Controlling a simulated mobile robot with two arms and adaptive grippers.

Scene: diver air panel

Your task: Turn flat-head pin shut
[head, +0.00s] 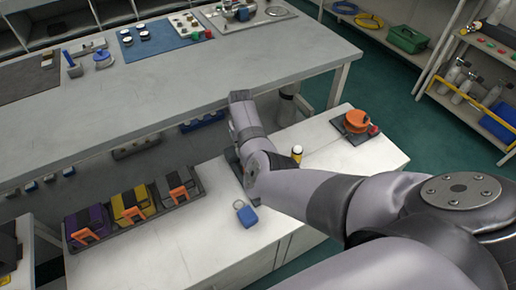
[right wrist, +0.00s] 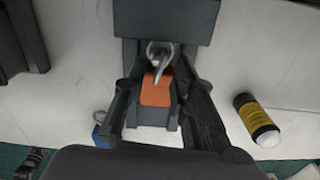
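A small grey metal piece (right wrist: 160,52), bent like a hook, stands out from a dark block in the right wrist view. It may be the flat-head pin, but its head is not clear. An orange part (right wrist: 156,90) lies just below it on the dark fixture (right wrist: 165,18). My right gripper (right wrist: 161,68) is over the fixture, its fingers apart on either side of the metal piece and the orange part. I cannot tell whether a finger touches. In the head view my right arm hides most of the fixture. My left gripper is not in view.
A blue padlock (head: 246,215) lies on the white counter near the fixture. A yellow and black bottle (right wrist: 258,118) is to the right. An orange reel (head: 356,121) sits farther right. A tray with purple, yellow and grey boxes (head: 135,204) is left.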

